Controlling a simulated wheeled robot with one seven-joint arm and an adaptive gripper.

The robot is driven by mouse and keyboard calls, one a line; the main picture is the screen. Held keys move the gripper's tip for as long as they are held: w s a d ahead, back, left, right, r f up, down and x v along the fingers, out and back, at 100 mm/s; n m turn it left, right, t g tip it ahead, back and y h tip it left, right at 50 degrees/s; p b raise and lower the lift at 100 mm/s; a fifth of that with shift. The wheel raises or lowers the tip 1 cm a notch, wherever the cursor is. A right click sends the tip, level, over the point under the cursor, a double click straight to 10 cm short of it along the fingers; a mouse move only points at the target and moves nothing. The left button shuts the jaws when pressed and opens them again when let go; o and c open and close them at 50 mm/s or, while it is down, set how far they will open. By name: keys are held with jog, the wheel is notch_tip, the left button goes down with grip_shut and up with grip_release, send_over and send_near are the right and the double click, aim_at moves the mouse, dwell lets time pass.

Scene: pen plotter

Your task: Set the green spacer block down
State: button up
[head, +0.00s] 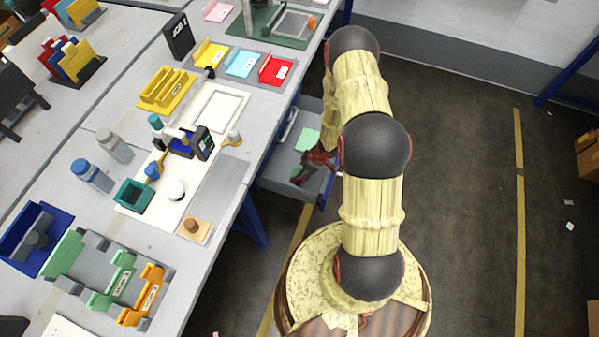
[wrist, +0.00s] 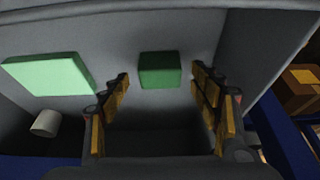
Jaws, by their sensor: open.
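The green spacer block (wrist: 160,70) is a dark green block in the wrist view. It appears to rest on the grey floor of the open drawer (head: 275,180) below the table's edge. My gripper (wrist: 160,82) is open. Its fingertips are on either side of the block, with a visible gap at each side.
A flat pale green piece (wrist: 48,76) lies in the drawer, left of the block, with a small white cylinder (wrist: 46,123) near it. The drawer walls stand close around. The worktable (head: 222,185) above holds trays, bottles and fixtures. The floor at right is mostly clear.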

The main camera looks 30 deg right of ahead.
jog(key=p+v, duration=0.4)
jog(key=v, duration=0.6)
jog(key=w+d+r+m+t+h, duration=0.1)
jog(key=w+d+r+h, duration=0.15)
jog(key=r, duration=0.65)
jog(key=w+d+r+m+h, duration=0.15)
jog(key=w+r, duration=0.25)
jog(key=r, duration=0.6)
notch_tip(320, 180, up, 17)
jog(key=s+a+m+h, duration=0.1)
jog(key=a+m+h, duration=0.1)
jog(key=s+a+r+m+t, duration=0.1)
jog(key=s+a+r, duration=0.3)
jog(key=r, duration=0.2)
jog(key=s+a+r+m, duration=0.1)
jog(key=s+a+r, duration=0.35)
jog(key=r, duration=0.25)
jog(key=s+a+r+m+y, duration=0.1)
jog(key=s+a+r+y, duration=0.2)
jog(key=s+a, duration=0.7)
jog(key=s+r, duration=0.2)
jog(key=s, duration=0.1)
jog(key=shift+s+a, duration=0.2)
jog(key=shift+a, duration=0.1)
